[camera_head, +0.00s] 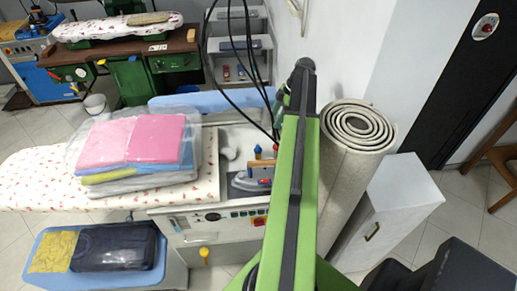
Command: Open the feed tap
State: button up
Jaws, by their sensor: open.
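A yellow tap-like handle (205,253) sticks out low on the front of the ironing station (190,241), below its control panel. I cannot tell for sure that it is the feed tap, or whether it is open or shut. A small blue and yellow fitting (258,153) stands on the station's top, behind the iron. My green arm rises through the middle of the head view and covers the right end of the station. My gripper cannot be made out; it is hidden behind the arm or out of the picture.
An iron (251,183) rests on the station, left of my arm. Packed folded laundry (137,148) lies on the floral board. A blue bench (60,283) holds a dark case. A rolled carpet (335,190) and white cabinet (392,208) stand right. Black cables hang behind.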

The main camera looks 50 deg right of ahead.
aim_at(259, 147)
jog(key=b+x, duration=1.5)
jog(key=x, duration=0.1)
jog(key=shift+f, duration=0.4)
jog(key=shift+w+a+f+b, duration=0.1)
jog(key=shift+a+f+b, duration=0.2)
jog(key=shift+b, duration=0.25)
jog(key=shift+r, duration=0.1)
grip_shut()
